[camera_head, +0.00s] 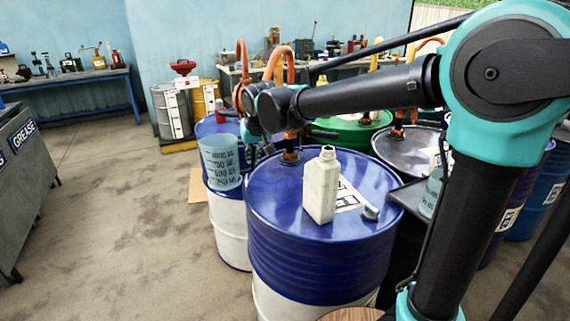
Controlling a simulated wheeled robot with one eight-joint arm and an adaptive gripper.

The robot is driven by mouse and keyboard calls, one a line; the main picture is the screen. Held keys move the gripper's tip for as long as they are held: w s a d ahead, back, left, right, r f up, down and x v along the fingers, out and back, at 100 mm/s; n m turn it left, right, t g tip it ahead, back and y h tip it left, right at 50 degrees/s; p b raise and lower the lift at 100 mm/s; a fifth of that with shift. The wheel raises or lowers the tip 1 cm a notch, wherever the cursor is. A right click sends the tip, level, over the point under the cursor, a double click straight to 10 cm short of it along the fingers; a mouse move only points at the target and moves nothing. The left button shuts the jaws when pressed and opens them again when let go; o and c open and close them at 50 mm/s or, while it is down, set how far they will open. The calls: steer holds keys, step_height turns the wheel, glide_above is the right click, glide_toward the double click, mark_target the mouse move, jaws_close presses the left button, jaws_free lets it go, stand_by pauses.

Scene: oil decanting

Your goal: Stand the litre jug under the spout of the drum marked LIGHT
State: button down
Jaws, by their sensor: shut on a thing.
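A clear bluish litre jug (219,163) with dark graduation marks hangs upright at the end of my arm, left of centre. My gripper (249,150) is at the jug's right side and shut on it; the exact grip is partly hidden. The jug appears in front of a blue-and-white drum (227,224); its height above the floor is unclear. I cannot read LIGHT on any drum. Orange pump hoses (280,58) rise behind my wrist; their spout ends are mostly hidden.
A green-lidded drum (352,131) and a grey-lidded drum (410,152) stand behind. A second jug (432,193) is partly hidden by my arm. A GREASE bin (30,165) stands left; floor between is clear.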

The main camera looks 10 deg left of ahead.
steer(key=w+d+f, duration=0.3)
steer(key=w+d, duration=0.5)
steer(key=d, duration=0.5)
steer(key=shift+w+f, duration=0.25)
steer(key=shift+w, duration=0.1)
steer(key=shift+f, duration=0.6)
steer(key=c, duration=1.6)
jaws_free()
